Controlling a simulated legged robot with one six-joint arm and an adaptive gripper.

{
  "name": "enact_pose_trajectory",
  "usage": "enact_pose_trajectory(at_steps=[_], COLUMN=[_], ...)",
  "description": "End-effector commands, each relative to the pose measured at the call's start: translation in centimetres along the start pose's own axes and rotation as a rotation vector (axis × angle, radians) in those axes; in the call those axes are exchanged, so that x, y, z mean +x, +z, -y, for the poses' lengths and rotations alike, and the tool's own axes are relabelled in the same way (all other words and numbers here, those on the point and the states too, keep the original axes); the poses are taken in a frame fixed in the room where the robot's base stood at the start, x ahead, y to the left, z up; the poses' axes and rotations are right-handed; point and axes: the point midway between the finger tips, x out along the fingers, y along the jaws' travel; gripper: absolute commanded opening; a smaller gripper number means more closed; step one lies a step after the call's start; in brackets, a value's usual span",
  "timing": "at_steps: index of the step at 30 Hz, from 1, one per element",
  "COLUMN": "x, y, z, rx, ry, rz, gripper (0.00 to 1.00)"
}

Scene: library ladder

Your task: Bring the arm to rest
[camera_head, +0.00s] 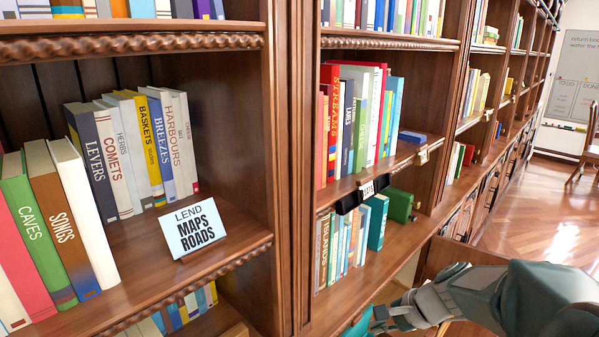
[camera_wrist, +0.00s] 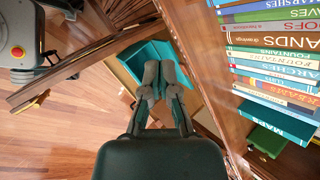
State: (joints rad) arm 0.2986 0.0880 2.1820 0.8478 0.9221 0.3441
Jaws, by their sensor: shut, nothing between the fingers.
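My gripper (camera_head: 380,318) is at the lower right of the head view, at the end of my grey-green arm. It also shows in the wrist view (camera_wrist: 160,78), where its fingers are together with nothing between them.
Bookshelves (camera_head: 285,170) run along the left and into the distance. A LEND MAPS ROADS sign (camera_head: 194,229) stands on the near shelf. An open wooden panel (camera_head: 462,254) stands out from the shelves behind my arm.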

Motion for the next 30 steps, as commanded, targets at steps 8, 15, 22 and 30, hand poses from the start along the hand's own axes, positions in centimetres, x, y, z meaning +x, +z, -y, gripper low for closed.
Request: enact_pose_trajectory(at_steps=[8, 15, 22, 30], x=[-4.6, -8.3, -11.2, -12.1], y=[6.7, 10.1, 11.6, 11.7], z=[-3.3, -6.9, -9.9, -10.8], rx=[-0.496, -0.896, -1.205, -1.300], ry=[0.137, 0.255, 0.359, 0.400], rz=[-0.142, -0.289, -0.432, -0.482], gripper=[0.00, 0.00, 0.00, 0.00])
